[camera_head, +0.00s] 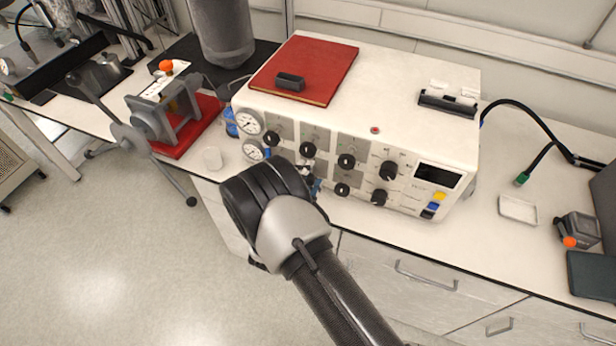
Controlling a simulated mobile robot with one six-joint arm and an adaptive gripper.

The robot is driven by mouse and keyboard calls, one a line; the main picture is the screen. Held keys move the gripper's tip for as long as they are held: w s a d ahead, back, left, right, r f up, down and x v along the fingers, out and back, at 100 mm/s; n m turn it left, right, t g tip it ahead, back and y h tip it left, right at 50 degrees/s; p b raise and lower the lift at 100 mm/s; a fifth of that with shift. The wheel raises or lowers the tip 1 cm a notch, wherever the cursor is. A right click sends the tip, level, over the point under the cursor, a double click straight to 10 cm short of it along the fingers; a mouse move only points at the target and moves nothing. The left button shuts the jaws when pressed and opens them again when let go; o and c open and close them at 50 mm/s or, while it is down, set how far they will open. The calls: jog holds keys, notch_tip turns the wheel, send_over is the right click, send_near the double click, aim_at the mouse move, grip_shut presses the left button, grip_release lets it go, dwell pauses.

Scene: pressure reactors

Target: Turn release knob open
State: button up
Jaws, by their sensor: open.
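A white control unit (450,145) stands on the bench, with several black knobs on its front panel, among them an upper middle knob (346,161), an upper right knob (388,170) and a lower right knob (379,197). I cannot read the labels, so I cannot tell which is the release knob. My gripper (314,186) is in front of the panel's lower left part, below a knob (308,149). My wrist hides most of the gripper and part of the panel. I see nothing held, and I cannot tell whether it touches a knob.
Two gauges (249,122) sit at the panel's left edge. A red book (310,68) with a small dark block (290,82) lies on top of the unit. A red-based clamp device (170,110) stands left. A small white tray (518,209) lies right. Drawers (420,290) are below.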

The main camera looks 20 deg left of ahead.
jog(key=shift+s, duration=0.1)
jog(key=s+a, duration=0.1)
jog(key=s, duration=1)
jog(key=shift+s, duration=0.4)
